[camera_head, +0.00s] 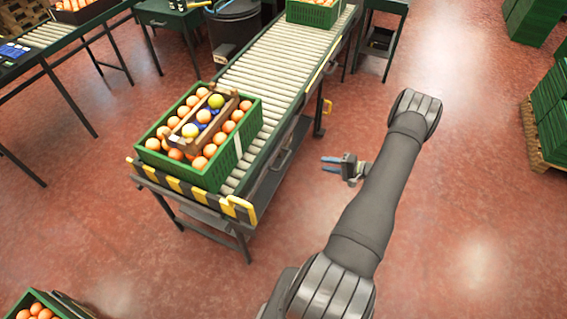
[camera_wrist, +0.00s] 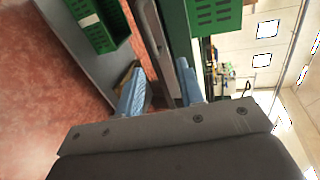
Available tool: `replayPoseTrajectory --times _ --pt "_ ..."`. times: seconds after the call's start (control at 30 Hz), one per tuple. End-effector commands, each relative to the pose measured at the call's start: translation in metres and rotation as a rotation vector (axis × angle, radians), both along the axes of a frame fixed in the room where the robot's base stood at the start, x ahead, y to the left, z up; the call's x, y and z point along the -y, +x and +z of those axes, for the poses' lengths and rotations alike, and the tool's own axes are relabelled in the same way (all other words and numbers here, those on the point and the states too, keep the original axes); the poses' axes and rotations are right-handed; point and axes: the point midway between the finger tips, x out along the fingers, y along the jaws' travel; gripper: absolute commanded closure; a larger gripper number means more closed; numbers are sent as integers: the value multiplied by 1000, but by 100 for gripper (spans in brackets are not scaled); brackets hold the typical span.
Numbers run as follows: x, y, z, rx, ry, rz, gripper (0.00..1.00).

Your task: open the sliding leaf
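My gripper (camera_head: 331,164) hangs to the right of the roller conveyor (camera_head: 290,60) in the head view, apart from its side and pointing left towards it. Its two blue fingers are apart with nothing between them; they also show in the wrist view (camera_wrist: 160,92). Under the conveyor's near right edge a grey panel (camera_head: 291,143) with a dark bar-like handle (camera_head: 283,160) shows small. I cannot tell for sure that this is the sliding leaf, or how far it stands open. In the wrist view, the dark green conveyor side runs beyond the fingers.
A green crate (camera_head: 253,123) of oranges with a small wooden box on top stands at the conveyor's near end. A green crate (camera_wrist: 98,22) sits below in the wrist view.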

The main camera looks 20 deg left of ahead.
Motion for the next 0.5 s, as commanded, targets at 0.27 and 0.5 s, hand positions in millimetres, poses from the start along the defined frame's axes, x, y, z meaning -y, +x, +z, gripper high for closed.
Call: replayPoseTrajectory --times 0.27,0.5 --pt "-17 -7 -42 48 39 2 65" --pt "-43 -9 -48 50 41 6 65"
